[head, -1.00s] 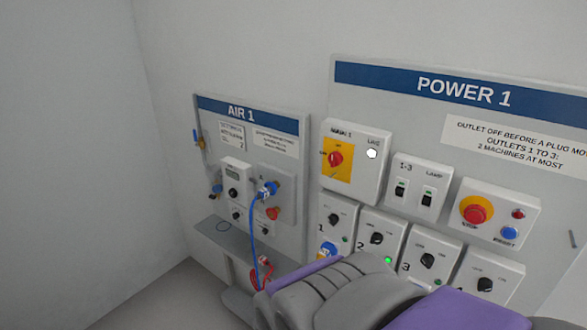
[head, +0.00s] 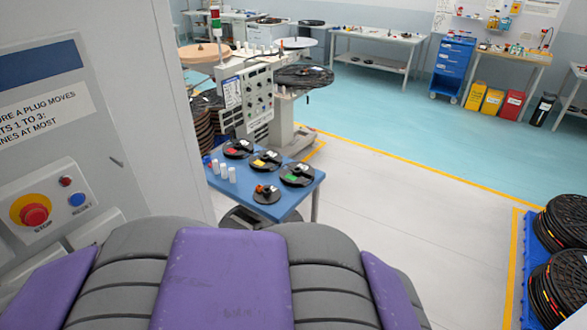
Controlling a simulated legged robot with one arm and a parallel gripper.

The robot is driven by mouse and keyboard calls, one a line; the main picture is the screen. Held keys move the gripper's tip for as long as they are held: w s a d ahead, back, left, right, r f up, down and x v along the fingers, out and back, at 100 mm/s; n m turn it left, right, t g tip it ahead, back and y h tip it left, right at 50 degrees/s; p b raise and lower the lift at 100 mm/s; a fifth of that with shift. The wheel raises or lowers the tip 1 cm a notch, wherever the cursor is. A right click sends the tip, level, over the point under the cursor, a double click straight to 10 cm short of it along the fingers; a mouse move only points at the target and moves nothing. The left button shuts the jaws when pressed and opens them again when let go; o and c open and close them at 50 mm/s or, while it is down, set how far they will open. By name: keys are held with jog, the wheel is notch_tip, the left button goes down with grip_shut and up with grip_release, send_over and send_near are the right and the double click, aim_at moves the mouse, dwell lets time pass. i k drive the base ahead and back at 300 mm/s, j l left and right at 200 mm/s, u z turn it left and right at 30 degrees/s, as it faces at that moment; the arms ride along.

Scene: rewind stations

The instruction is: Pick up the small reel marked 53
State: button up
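Several small black reels lie on a blue table ahead: one with a red label (head: 238,149), one with a yellow label (head: 266,162), one with a green label (head: 297,176), and a smaller one with orange on top (head: 266,195). Any numbers on them are too small to read, so I cannot tell which is marked 53. My gripper is not in view. My own grey and purple body fills the lower part of the picture.
The blue table (head: 290,204) also holds white cylinders (head: 222,171). A machine (head: 249,103) stands behind it. The power panel (head: 60,130) is close on the left. Large reels (head: 562,285) sit at the right. The pale floor (head: 410,225) between is clear.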

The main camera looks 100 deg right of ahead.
aim_at(295, 180)
jog(key=z, duration=3.3)
jog(key=i+z, duration=0.45)
jog(key=i, duration=0.15)
jog(key=i+j+z, duration=0.25)
jog(key=i+z, duration=0.15)
jog(key=i, duration=0.15)
